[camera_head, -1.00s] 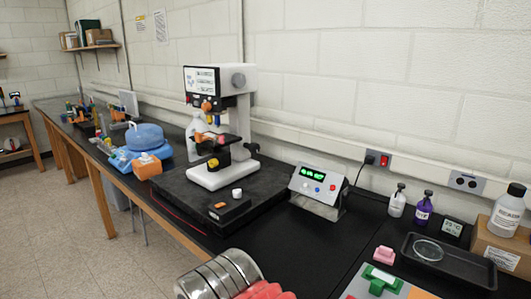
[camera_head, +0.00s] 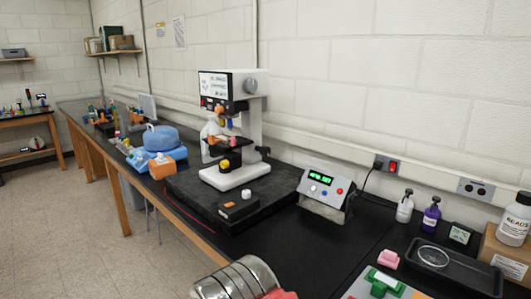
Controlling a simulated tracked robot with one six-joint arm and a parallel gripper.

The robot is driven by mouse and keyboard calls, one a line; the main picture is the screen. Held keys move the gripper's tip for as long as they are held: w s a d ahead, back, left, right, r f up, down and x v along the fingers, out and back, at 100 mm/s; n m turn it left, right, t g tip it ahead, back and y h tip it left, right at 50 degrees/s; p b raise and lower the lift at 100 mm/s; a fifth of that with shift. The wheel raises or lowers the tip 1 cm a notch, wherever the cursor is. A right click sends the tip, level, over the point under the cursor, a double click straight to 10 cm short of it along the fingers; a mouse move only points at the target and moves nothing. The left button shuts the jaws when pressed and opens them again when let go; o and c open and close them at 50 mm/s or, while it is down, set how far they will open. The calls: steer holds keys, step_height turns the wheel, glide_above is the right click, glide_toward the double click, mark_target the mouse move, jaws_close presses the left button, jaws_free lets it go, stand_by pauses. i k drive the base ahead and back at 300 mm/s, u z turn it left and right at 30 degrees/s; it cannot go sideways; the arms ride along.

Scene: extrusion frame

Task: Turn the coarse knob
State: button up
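A white and black microscope-like instrument (camera_head: 255,120) stands on a dark slab (camera_head: 190,190) on the bench. It has a yellow round knob (camera_head: 225,163) low on its front, a black knob (camera_head: 264,151) low at its right side and a grey round knob (camera_head: 250,86) on its upper side. No label shows which of these is the coarse knob. My gripper is not in view.
A control box with a green display (camera_head: 325,187) stands right of the slab. Blue and orange equipment (camera_head: 160,140) is at its left. Bottles (camera_head: 431,215) and a black tray (camera_head: 460,272) are at the right. A silver ribbed body (camera_head: 236,280) shows at the bottom edge.

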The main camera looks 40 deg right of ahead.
mark_target(264, 150)
steer(key=z, duration=0.35)
steer(key=i, duration=1.5)
